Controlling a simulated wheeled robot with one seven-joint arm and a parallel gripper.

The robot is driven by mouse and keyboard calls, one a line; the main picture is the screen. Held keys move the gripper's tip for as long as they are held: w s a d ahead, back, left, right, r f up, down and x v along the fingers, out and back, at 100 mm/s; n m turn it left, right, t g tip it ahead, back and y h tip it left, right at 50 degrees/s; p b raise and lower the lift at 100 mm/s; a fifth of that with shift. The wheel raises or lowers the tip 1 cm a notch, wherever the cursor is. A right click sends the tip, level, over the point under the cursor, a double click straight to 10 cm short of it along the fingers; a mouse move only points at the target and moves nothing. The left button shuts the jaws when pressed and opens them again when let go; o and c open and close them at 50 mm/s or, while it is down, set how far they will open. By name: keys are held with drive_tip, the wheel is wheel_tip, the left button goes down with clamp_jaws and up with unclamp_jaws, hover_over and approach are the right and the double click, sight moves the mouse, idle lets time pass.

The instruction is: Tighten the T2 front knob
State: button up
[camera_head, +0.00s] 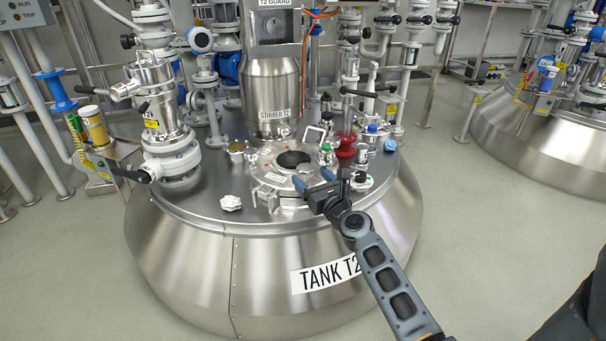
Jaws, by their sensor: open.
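Tank T2 (190,265) is a large steel vessel with fittings on its top. A round metal manway (266,177) with a dark centre sits near the front of the top. A white lobed knob (230,203) rests on the tank top, left of and in front of the manway. No readable label marks it as the front knob. My gripper (312,179) is open, with its two blue fingertips apart over the front right of the manway. It is clear of the white knob, to its right. The gripper hides part of the manway's right front edge.
A red fitting (345,146) and small coloured caps stand right of the manway. The stirrer housing (272,85) rises behind it. A white flanged valve column (172,160) stands at the left. The tank top around the white knob is mostly clear.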

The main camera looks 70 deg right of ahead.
sight(309, 175)
drive_tip(key=shift+b+x, duration=0.3)
drive_tip(key=shift+x, duration=1.95)
drive_tip(key=c, duration=1)
drive_tip(key=shift+r+p, duration=0.1)
drive_tip(key=shift+p, duration=0.4)
